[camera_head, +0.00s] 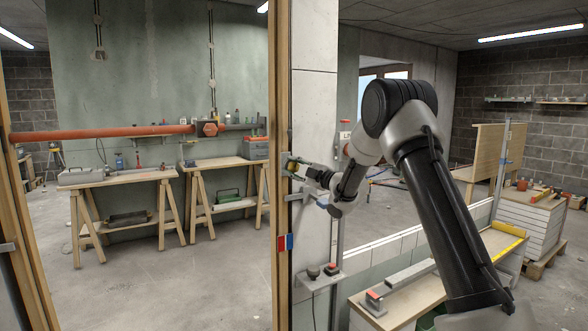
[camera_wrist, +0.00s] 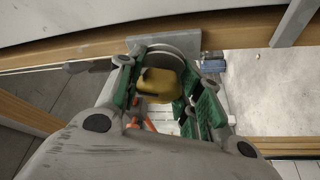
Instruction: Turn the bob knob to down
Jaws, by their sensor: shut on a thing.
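The bob knob shows in the wrist view as a yellow, rounded block (camera_wrist: 160,84) in front of a round grey disc and a grey plate. My gripper (camera_wrist: 165,92) has green-padded fingers on either side of the knob and is shut on it. In the head view my gripper (camera_head: 300,167) reaches left to the knob's mount on the wooden post and tile-faced wall end, where the knob is mostly hidden. Which way the knob points cannot be told clearly.
A wooden post (camera_head: 281,110) stands just left of my gripper. A small shelf with dark and red knobs (camera_head: 322,277) is below it. A bench with a red-topped box (camera_head: 374,303) is at the lower right. Two trestle tables stand behind at the left.

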